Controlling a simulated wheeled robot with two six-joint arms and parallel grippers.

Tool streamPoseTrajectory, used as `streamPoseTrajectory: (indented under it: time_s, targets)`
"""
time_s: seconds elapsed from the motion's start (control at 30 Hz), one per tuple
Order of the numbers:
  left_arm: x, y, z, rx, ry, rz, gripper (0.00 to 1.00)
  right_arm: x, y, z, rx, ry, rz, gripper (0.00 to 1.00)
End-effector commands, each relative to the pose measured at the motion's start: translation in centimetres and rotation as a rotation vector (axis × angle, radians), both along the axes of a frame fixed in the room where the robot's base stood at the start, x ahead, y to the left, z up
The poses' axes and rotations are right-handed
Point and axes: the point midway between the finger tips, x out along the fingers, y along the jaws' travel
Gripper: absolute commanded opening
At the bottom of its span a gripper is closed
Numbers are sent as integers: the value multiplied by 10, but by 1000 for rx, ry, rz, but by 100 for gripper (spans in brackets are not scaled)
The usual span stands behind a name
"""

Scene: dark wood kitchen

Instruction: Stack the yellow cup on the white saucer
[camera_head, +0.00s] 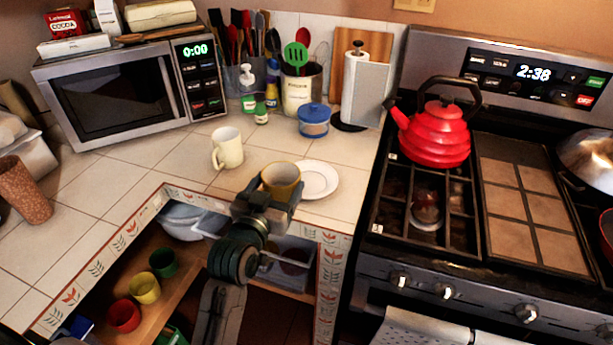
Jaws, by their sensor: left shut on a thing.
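The yellow cup (281,177) is upright at the front of the tiled counter, in the middle of the head view. My left gripper (270,194) is shut on it from the front, and the fingers hide its lower part. The white saucer (322,180) lies flat on the counter just to the right of the cup. In the picture the cup's right side comes close to the saucer's left edge; I cannot tell whether they touch or whether the cup is off the counter. My right gripper is not in view.
A cream mug (228,150) stands left behind the cup. A blue-lidded jar (314,122) and a paper towel roll (362,92) stand behind the saucer. The stove (480,200) with a red kettle (435,135) is at right. An open shelf (180,285) below holds coloured cups.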

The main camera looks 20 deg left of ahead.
Motion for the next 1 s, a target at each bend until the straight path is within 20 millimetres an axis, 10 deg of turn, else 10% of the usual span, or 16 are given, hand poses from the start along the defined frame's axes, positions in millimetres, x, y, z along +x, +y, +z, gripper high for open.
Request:
streamPoseTrajectory:
  time_s: [0.43,1.0]
  targets:
    - [108,-23,-6,1,-2,-1,45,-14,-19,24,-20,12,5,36]
    - [119,-26,-45,1,-2,1,45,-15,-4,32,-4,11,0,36]
